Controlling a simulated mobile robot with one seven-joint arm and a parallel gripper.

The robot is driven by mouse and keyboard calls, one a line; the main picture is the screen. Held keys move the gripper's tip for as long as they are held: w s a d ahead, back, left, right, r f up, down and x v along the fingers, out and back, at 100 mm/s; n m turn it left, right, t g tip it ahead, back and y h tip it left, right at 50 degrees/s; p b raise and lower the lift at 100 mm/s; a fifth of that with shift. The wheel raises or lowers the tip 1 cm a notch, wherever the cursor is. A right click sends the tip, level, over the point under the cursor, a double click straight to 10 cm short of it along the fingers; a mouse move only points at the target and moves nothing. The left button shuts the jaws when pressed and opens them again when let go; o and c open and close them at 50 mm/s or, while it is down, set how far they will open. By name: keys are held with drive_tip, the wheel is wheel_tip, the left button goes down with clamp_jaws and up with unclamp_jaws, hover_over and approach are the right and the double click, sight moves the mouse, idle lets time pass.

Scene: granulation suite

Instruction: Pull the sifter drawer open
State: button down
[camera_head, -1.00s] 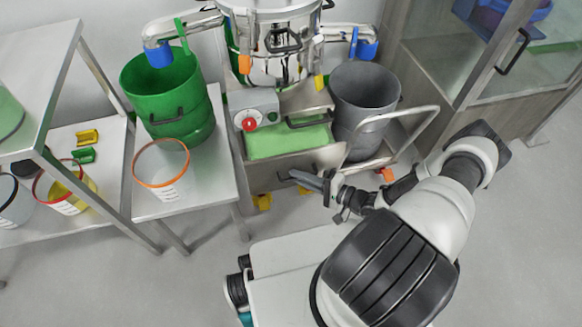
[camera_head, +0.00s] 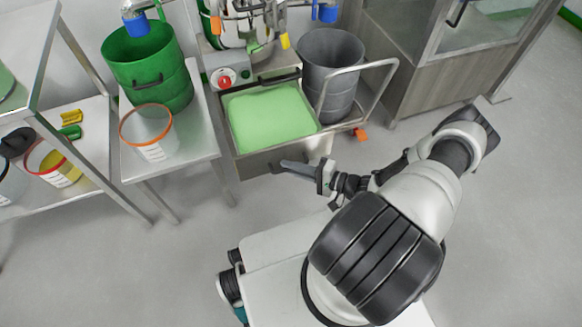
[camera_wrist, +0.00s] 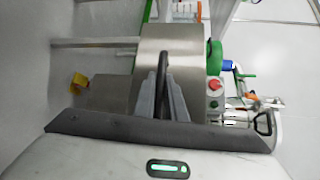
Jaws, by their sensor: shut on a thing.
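The sifter drawer (camera_head: 309,149) is a grey metal drawer pulled partly out of the sifter, and green material (camera_head: 268,117) shows inside it. Its dark bar handle (camera_head: 280,166) is on the front panel. My gripper (camera_head: 290,166) is shut on this handle at the drawer's front. In the wrist view my gripper's two grey fingers (camera_wrist: 161,98) close around the dark handle (camera_wrist: 162,72), with the drawer's front panel (camera_wrist: 190,65) behind. The fingers hide part of the handle.
A green bin (camera_head: 150,70) and an orange-rimmed clear tub (camera_head: 147,134) are on the left. A grey bin (camera_head: 330,72) stands at the right, beside a metal rail (camera_head: 392,82). A wooden cabinet (camera_head: 440,85) is farther right.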

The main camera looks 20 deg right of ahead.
drive_tip(key=shift+s, duration=0.15)
drive_tip(key=c, duration=1.8)
unclamp_jaws()
drive_tip(key=b+v, duration=0.1)
drive_tip(key=v, duration=1.6)
drive_tip(key=shift+s+d+r, duration=0.1)
drive_tip(key=shift+s+d, duration=0.05)
